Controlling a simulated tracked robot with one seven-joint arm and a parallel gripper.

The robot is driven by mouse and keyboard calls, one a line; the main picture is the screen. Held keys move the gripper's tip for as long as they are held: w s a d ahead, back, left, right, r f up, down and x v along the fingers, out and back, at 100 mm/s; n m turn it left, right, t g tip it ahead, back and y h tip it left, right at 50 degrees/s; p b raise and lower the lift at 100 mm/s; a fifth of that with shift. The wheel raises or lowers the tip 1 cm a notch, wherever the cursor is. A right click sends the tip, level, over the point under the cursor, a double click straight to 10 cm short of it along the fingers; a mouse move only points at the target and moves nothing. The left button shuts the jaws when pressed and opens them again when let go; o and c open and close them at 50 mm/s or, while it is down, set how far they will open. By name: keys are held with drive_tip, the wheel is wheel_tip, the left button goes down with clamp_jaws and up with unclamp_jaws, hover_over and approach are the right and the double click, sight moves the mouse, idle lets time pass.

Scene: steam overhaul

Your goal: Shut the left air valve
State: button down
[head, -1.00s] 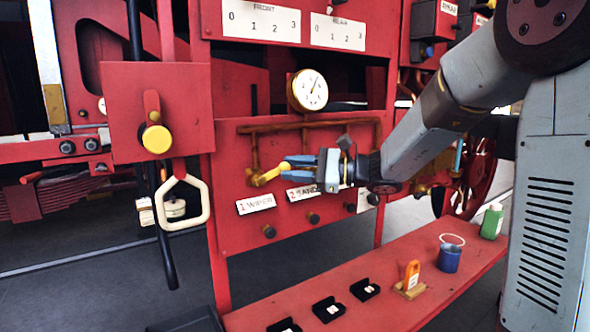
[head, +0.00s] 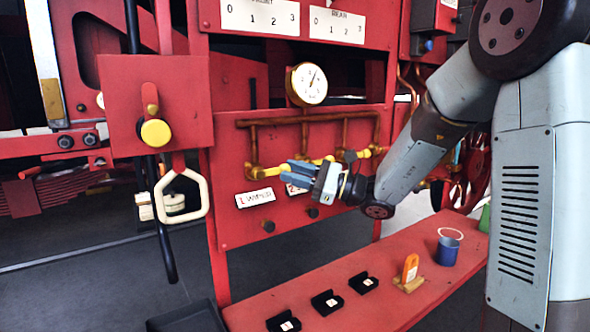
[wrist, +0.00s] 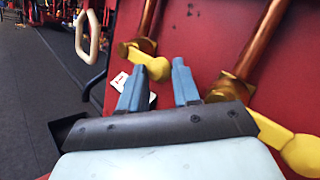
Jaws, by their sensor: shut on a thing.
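The left air valve is the leftmost on the brass pipe run, and its yellow lever (head: 264,171) lies near level above the first white label (head: 254,198). In the wrist view its lever (wrist: 158,68) shows by the fingertips, pointing from the brass fitting into the gap between them. My gripper (head: 288,172) has blue fingers and reaches it from the right. It is shut on the lever's end. The contact is partly hidden in the head view. A second yellow lever (wrist: 300,152) shows at the right of the wrist view, apart from the fingers.
A pressure gauge (head: 307,84) stands above the pipes. A white ring handle (head: 182,200) hangs at the left. The red bench (head: 340,310) below bears several black holders, an orange item (head: 410,268) and a blue cup (head: 448,250). Grey floor lies open at the left.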

drive_tip(key=c, duration=0.8)
unclamp_jaws()
